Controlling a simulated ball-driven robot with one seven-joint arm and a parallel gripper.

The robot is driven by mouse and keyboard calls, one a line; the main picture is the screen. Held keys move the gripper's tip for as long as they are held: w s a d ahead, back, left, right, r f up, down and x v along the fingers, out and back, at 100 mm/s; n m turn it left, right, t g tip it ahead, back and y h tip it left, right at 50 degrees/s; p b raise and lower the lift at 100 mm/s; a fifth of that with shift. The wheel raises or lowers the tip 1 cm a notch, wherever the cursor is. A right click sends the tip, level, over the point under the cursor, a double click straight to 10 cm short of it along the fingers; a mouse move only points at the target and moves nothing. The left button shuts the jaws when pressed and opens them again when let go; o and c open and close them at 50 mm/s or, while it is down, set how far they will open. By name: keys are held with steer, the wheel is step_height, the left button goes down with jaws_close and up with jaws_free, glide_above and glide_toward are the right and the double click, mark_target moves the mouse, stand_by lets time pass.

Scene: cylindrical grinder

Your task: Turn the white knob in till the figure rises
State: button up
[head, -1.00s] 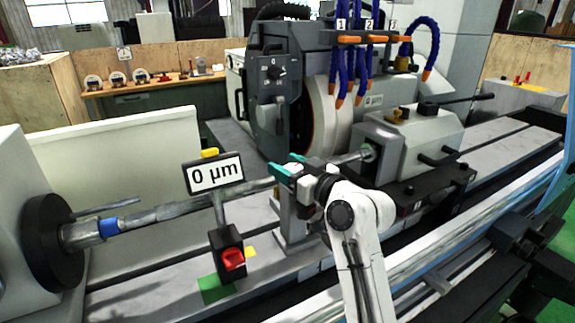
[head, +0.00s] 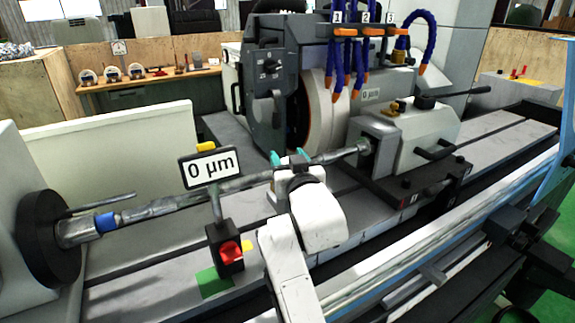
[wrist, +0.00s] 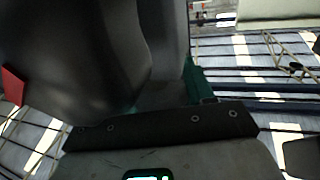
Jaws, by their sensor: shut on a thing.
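The sign (head: 209,169) reads "0 µm" on a stand at left of centre, with a red switch (head: 230,252) low on its post. The long grey workpiece (head: 160,208) runs from the black chuck on the left to the tailstock on the right. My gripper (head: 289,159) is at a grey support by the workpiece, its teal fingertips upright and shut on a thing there. I take this for the white knob, which my gripper and wrist hide. In the wrist view a large dark shape fills the upper left, beside a teal finger part (wrist: 195,85).
The grinding wheel housing (head: 316,105) with blue hoses (head: 345,65) stands behind. The tailstock (head: 412,140) is to the right of my gripper. The black chuck (head: 47,238) is at far left. A bench with gauges (head: 150,80) is farther back.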

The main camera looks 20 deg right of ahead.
stand_by(0.4)
steer(key=o, duration=1)
steer(key=s, duration=0.3)
steer(key=s+b, duration=0.1)
steer(key=s, duration=0.3)
steer(key=s+a+b, duration=0.1)
steer(key=s, duration=0.2)
steer(key=shift+s+a, duration=0.1)
steer(key=shift+s, duration=0.3)
